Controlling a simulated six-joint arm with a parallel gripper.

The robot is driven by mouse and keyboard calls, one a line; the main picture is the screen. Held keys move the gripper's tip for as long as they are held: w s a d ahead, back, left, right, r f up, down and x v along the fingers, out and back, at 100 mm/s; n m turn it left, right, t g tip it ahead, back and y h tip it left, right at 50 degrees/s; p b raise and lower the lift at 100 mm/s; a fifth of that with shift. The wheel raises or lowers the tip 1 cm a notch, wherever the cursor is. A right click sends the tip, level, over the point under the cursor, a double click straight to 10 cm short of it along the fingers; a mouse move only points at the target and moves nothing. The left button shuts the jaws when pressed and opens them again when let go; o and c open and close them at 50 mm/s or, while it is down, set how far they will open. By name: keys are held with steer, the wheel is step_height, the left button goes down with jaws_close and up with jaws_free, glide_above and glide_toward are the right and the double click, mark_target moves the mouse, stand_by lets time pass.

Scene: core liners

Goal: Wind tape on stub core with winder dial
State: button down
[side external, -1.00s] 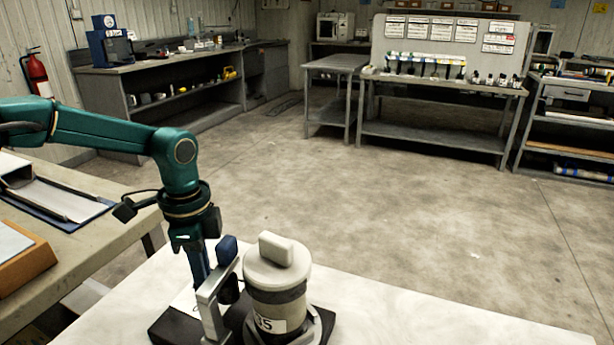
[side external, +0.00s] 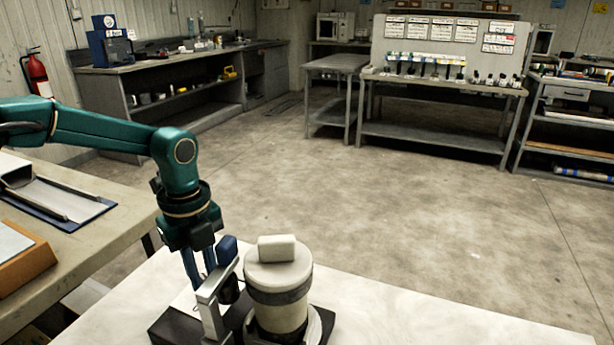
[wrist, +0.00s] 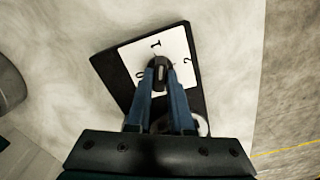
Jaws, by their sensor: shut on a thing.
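The winder dial (wrist: 160,72) is a dark knob on a white plate (wrist: 136,57) marked 0, 1 and 2. Its light line points up near the 1. My gripper (wrist: 160,84) is shut on the dial, one blue finger each side. In the side view the dial is hidden behind the metal bracket (side external: 213,305).
The bracket carries a blue block (side external: 227,250) and stands close left of the core. The white table (side external: 420,320) is clear to the right. A bench (side external: 75,235) with trays stands at left. A grey rounded object (wrist: 8,85) shows at the wrist view's left edge.

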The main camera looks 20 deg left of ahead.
steer(key=m, duration=0.6)
steer(key=shift+r+m, duration=0.1)
steer(key=shift+m, duration=0.2)
steer(key=m, duration=0.6)
steer(key=shift+m, duration=0.3)
steer(key=c, duration=0.8)
jaws_free()
steer(key=shift+r, duration=2.55)
